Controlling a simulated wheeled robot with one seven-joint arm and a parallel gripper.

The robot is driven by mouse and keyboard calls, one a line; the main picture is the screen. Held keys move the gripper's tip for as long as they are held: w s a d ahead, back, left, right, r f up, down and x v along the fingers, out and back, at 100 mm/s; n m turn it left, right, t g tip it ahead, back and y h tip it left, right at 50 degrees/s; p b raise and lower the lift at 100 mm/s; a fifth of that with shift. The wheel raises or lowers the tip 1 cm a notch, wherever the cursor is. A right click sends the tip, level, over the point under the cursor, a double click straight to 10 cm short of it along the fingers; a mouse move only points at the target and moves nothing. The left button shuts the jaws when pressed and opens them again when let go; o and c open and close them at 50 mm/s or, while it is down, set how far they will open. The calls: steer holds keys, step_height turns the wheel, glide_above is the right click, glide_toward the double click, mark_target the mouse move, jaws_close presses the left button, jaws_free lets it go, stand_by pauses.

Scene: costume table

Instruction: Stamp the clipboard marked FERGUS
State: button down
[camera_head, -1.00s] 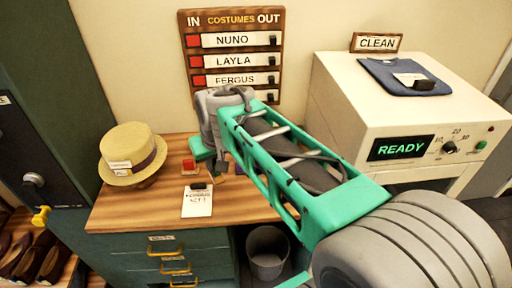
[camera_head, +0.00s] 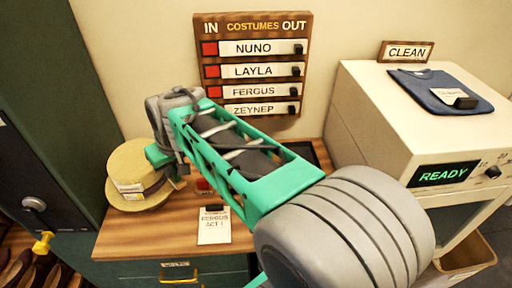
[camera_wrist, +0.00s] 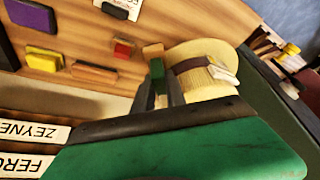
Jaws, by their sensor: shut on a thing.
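The FERGUS clipboard (camera_head: 213,228), white paper reading FERGUS ACT 1 under a black clip, lies on the wooden desk near its front edge. Part of a labelled paper with a black clip also shows at the top of the wrist view (camera_wrist: 128,5). My gripper (camera_head: 174,176) is left of and behind the clipboard, in front of the straw hat and above the desk. It is shut on a small brown-topped piece with green below, apparently the stamp (camera_wrist: 153,52). Its lower end and the fingertips are partly hidden.
The straw hat (camera_head: 128,165) stands at the desk's left. A red block (camera_head: 203,185) is behind the clipboard. Purple (camera_wrist: 30,15) and orange (camera_wrist: 95,72) blocks show on the desk. The costumes board (camera_head: 253,20) hangs behind; a white machine (camera_head: 385,110) stands right.

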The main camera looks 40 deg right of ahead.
steer(key=s+d+f+n+g+y, duration=0.1)
steer(key=s+d+f+n, duration=0.2)
steer(key=d, duration=0.6)
steer(key=s+d+f+n+y+p, duration=0.1)
steer(key=s+d+n, duration=0.25)
steer(key=d, duration=0.45)
steer(key=s+d+f+n+g+y, duration=0.15)
steer(key=d+n, duration=0.25)
steer(key=d, duration=0.5)
steer(key=shift+t, duration=0.25)
steer(key=f+b, duration=0.1)
steer(key=f, duration=0.1)
steer(key=f+b, duration=0.3)
steer(key=f, duration=0.1)
steer(key=shift+s+f, duration=0.2)
steer(key=shift+s, duration=0.05)
steer(key=shift+f+b, duration=0.6)
steer(key=shift+b, duration=0.1)
step_height(320, 180, up, 7)
steer(key=p, duration=0.5)
steer(key=shift+p, duration=0.4)
